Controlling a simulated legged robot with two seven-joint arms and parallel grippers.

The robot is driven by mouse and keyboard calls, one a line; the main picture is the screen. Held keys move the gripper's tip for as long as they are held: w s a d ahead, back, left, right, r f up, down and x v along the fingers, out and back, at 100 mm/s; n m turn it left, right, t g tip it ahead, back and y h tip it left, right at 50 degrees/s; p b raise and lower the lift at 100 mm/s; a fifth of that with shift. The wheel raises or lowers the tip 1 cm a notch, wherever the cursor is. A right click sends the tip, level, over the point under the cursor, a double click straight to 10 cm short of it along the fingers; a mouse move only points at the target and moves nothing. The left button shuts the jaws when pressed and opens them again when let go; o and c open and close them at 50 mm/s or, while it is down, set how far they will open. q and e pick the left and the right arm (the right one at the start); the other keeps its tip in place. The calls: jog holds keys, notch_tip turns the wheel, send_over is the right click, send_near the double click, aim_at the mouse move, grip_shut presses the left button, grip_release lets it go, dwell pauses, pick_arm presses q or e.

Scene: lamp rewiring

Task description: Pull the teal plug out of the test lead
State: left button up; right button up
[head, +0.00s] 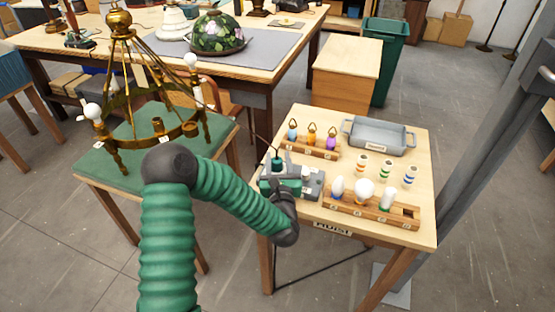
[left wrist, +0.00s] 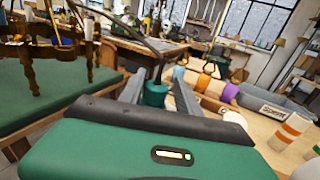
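The teal plug (head: 277,163) stands upright by the grey test box (head: 314,190) on the small wooden table. A thin dark cord rises from its top. In the left wrist view the teal plug (left wrist: 155,94) sits between the two grey fingers of my left gripper (left wrist: 158,90), which are spread with a narrow gap showing on the right side. In the head view my left gripper (head: 284,176) is low over the test box, at the plug. What the plug's lower end joins is hidden, and I cannot make out the test lead separately. My right gripper is not in view.
A rack (head: 311,147) with blue, orange and purple pieces stands behind; a bulb rack (head: 372,208) stands to the right front. A grey tray (head: 379,136) and striped cylinders (head: 386,168) are nearby. A brass chandelier (head: 150,115) stands on a green-topped stool (head: 110,157) at left.

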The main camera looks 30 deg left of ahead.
aim_at(277, 159)
pick_arm(q)
jog(key=shift+c, duration=1.1)
jog(key=shift+s+a, duration=0.1)
jog(key=shift+a, duration=0.25)
grip_shut()
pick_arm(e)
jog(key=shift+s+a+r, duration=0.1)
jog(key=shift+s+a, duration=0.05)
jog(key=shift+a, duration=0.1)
pick_arm(q)
jog(key=shift+d+r, duration=0.15)
jog(key=shift+d, duration=0.05)
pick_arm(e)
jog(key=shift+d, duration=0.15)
pick_arm(q)
jog(key=shift+a+r+p, duration=0.2)
jog(key=shift+r+p, duration=0.7)
jog(key=shift+d+r+p, duration=0.1)
jog(key=shift+r+p, duration=1)
jog(key=shift+r, duration=0.25)
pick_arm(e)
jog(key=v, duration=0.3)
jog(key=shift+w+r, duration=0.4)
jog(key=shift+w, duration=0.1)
pick_arm(q)
jog(key=shift+f, duration=0.1)
